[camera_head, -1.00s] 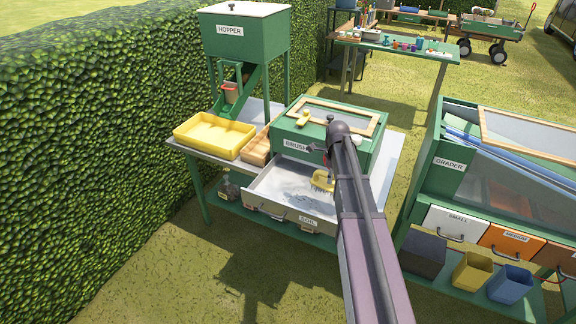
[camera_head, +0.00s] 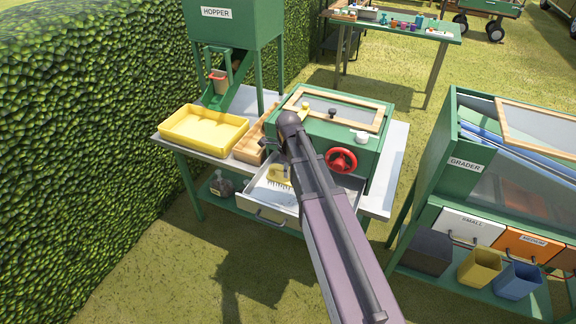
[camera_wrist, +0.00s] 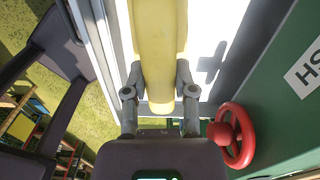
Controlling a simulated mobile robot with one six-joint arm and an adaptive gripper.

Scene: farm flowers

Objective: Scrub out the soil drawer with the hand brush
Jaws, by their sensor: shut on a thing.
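The soil drawer (camera_head: 262,212) is pulled out of the front of the green box (camera_head: 372,150) on the bench. Its floor is pale, and my arm covers its right part. The hand brush (camera_head: 279,175) has a yellow handle and pale bristles, and is over the drawer with bristles down. I cannot tell whether the bristles touch the floor. In the wrist view, my gripper (camera_wrist: 160,88) is shut on the yellow brush handle (camera_wrist: 158,40), above the bright drawer interior. In the head view my arm hides the gripper.
A red handwheel (camera_head: 341,160) is on the box front, close to my arm. The green hopper (camera_head: 232,30) stands behind. The grader (camera_head: 480,170) with bins is at right.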

